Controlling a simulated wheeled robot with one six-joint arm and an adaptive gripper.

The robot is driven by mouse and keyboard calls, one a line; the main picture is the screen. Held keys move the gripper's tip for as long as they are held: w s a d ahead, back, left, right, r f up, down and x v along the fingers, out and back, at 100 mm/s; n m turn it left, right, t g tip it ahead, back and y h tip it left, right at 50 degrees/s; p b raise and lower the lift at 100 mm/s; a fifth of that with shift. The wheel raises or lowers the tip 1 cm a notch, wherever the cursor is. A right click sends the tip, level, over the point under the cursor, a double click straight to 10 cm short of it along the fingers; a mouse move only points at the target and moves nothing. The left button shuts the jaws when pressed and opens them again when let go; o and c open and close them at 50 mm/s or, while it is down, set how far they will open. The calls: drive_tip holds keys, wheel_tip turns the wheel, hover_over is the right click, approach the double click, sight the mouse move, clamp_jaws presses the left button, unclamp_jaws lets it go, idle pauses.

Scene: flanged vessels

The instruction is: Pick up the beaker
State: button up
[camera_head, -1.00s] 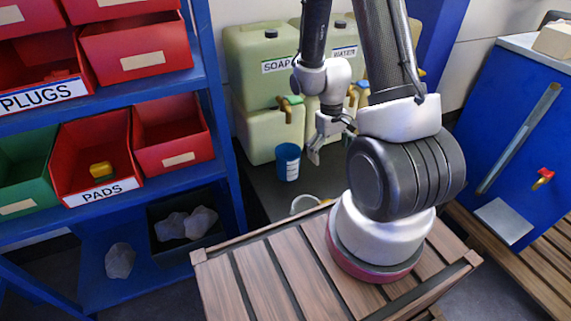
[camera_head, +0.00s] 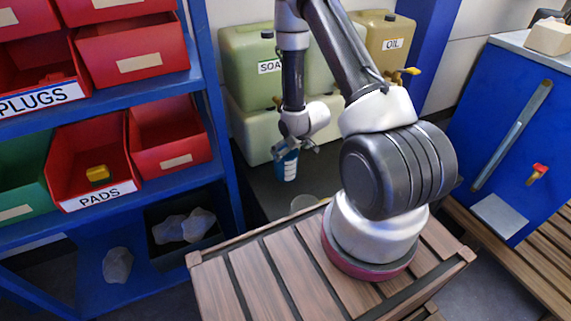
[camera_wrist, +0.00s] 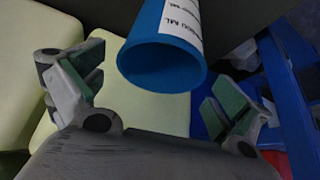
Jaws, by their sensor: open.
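The beaker (camera_head: 287,169) is a blue cup with a white label. It stands upright on the dark surface in front of the green containers. My gripper (camera_head: 293,147) is directly above and around its upper part in the head view, hiding part of the rim. In the wrist view the beaker (camera_wrist: 172,40) shows its open mouth toward me, between the two spread fingers of my gripper (camera_wrist: 160,90). Gaps show between the beaker and both green-padded fingers.
Green containers (camera_head: 246,45) stand close behind the beaker, with a tan OIL container (camera_head: 385,45) to their right. A blue shelf (camera_head: 213,105) with red bins is at the left. A slatted wooden crate (camera_head: 270,275) is in front.

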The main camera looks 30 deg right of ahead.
drive_tip(key=x, duration=0.3)
drive_tip(key=shift+f, duration=0.15)
drive_tip(key=c, duration=1.8)
drive_tip(key=shift+o, duration=0.2)
drive_tip(key=shift+w+a, duration=0.1)
